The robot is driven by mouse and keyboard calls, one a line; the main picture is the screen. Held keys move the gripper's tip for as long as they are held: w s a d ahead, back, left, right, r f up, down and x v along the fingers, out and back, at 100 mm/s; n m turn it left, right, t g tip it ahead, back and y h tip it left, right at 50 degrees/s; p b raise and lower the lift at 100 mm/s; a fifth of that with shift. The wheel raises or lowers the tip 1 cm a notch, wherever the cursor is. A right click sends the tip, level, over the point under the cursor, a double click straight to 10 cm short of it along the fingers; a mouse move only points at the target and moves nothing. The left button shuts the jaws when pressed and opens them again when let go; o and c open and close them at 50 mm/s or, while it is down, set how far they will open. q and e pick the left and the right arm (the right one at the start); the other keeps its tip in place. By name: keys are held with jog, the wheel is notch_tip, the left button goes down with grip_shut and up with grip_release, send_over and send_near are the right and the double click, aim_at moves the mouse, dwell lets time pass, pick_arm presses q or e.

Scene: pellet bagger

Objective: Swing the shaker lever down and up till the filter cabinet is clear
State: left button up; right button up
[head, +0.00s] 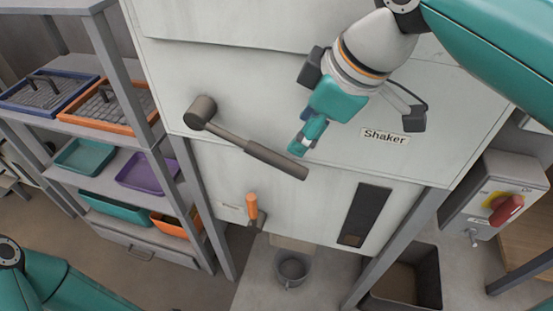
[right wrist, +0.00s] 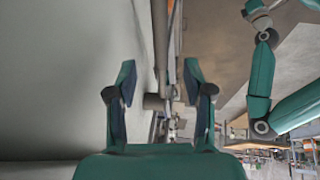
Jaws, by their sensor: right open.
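The shaker lever (head: 265,155) is a dark grey bar with a thicker grip, on a round pivot (head: 203,110) on the front of the pale filter cabinet (head: 235,85). It slopes down to the right from the pivot. My right gripper (head: 305,143) is just above and right of the grip's end in the head view; contact cannot be told there. In the right wrist view its two fingers (right wrist: 160,92) stand apart, with a grey round part between them further off. Of my left arm only a teal part shows at lower left; its gripper is out of view.
A "Shaker" label (head: 385,137) is right of the gripper. Below are an orange handle (head: 252,206), a dark window (head: 364,214) and a grey bucket (head: 292,268). A shelf rack with trays (head: 150,172) stands left, a red switch (head: 507,208) right.

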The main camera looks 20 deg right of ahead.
aim_at(281, 159)
jog(key=b+x, duration=0.1)
jog(key=x, duration=1.1)
jog(key=shift+w+f, duration=0.1)
jog(key=shift+f, duration=0.15)
grip_shut()
